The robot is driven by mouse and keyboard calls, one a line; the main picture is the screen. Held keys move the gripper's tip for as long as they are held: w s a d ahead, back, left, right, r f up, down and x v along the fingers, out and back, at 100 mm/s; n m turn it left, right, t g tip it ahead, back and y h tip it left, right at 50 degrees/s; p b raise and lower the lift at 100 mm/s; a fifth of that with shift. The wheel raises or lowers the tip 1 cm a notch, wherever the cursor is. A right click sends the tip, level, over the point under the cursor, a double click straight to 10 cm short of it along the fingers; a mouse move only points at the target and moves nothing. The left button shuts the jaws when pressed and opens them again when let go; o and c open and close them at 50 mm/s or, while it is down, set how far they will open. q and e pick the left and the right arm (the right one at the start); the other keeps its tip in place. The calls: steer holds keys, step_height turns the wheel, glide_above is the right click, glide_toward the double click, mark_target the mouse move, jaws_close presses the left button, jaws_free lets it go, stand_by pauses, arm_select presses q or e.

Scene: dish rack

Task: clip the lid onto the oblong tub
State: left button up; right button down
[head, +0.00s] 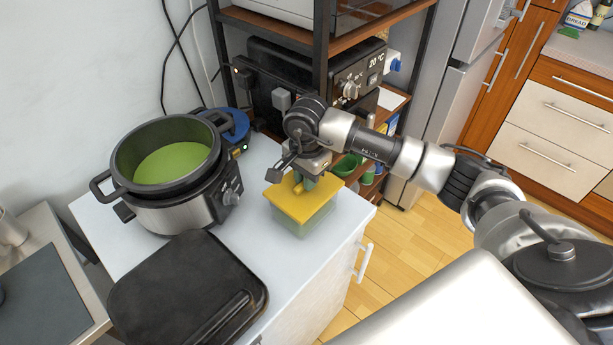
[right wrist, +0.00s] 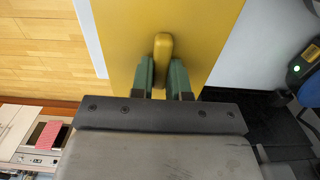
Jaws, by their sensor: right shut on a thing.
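The yellow lid (head: 308,208) is over the translucent greenish oblong tub (head: 300,229) on the white counter. The lid covers most of the tub's top, and I cannot tell whether its edges are seated on the rim. My right gripper (head: 304,182) is above the lid, shut on its raised handle. In the right wrist view, the green fingers (right wrist: 162,78) are on both sides of the lid's yellow handle (right wrist: 162,48). The tub is hidden below the lid there. My left gripper is not in view.
A pot (head: 183,192) with green contents stands left of the tub. A black, rounded flat object (head: 185,292) lies at the counter's front. A dark shelf unit (head: 321,60) holding appliances stands behind. Bare counter (head: 262,232) surrounds the tub, whose right side is near the edge.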

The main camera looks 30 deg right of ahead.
steer(key=shift+f+b, duration=0.5)
steer(key=shift+f, duration=0.05)
steer(key=c, duration=0.5)
jaws_free()
steer(key=shift+c, duration=0.2)
steer(key=shift+r, duration=0.1)
steer(key=shift+r+p, duration=1.8)
steer(key=shift+r, duration=1.7)
steer(key=shift+f, duration=0.1)
